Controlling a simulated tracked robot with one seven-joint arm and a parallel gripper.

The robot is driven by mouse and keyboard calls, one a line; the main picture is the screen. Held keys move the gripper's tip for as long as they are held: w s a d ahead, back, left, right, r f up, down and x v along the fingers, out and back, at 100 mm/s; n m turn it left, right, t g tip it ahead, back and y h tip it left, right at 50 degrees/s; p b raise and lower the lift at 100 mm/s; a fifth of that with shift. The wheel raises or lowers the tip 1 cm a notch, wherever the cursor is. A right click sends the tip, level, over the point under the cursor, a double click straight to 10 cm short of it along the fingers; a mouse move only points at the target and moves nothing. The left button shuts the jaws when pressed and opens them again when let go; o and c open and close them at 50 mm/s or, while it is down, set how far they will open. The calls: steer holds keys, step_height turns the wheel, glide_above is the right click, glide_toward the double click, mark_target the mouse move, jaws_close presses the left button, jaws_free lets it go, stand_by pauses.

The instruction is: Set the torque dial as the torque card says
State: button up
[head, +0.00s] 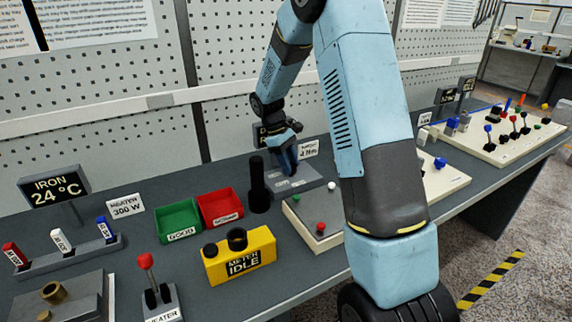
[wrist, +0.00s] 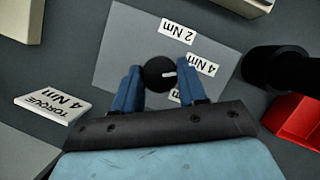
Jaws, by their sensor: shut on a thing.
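The torque dial is a round black knob (wrist: 158,70) with a short white mark, on a grey plate (wrist: 122,50) that also shows in the head view (head: 308,177). My gripper (wrist: 160,78) is shut on the knob, one blue finger on each side; in the head view, my gripper (head: 287,167) hides the knob. The mark points right, towards the label 4 Nm (wrist: 201,65). The label 2 Nm (wrist: 177,32) is above it; a third label (wrist: 174,95) is mostly hidden by a finger. The torque card (wrist: 52,103) reads 4 Nm; it also stands behind the plate (head: 308,149).
A black cylinder (head: 258,190) stands close left of the plate, beside the red bin (head: 220,207) and green bin (head: 178,221). The yellow meter (head: 239,257) reads IDLE. A pale board (head: 310,226) with small knobs lies in front of the plate.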

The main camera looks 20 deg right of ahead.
steer(key=shift+s+f, duration=0.1)
steer(key=shift+s, duration=0.05)
stand_by(0.3)
steer(key=o, duration=1.1)
steer(key=shift+c, duration=0.2)
steer(key=shift+r, duration=0.2)
steer(key=v, duration=1.3)
steer(key=shift+w+r, duration=0.15)
steer(key=shift+w, duration=0.25)
steer(key=shift+a, duration=0.1)
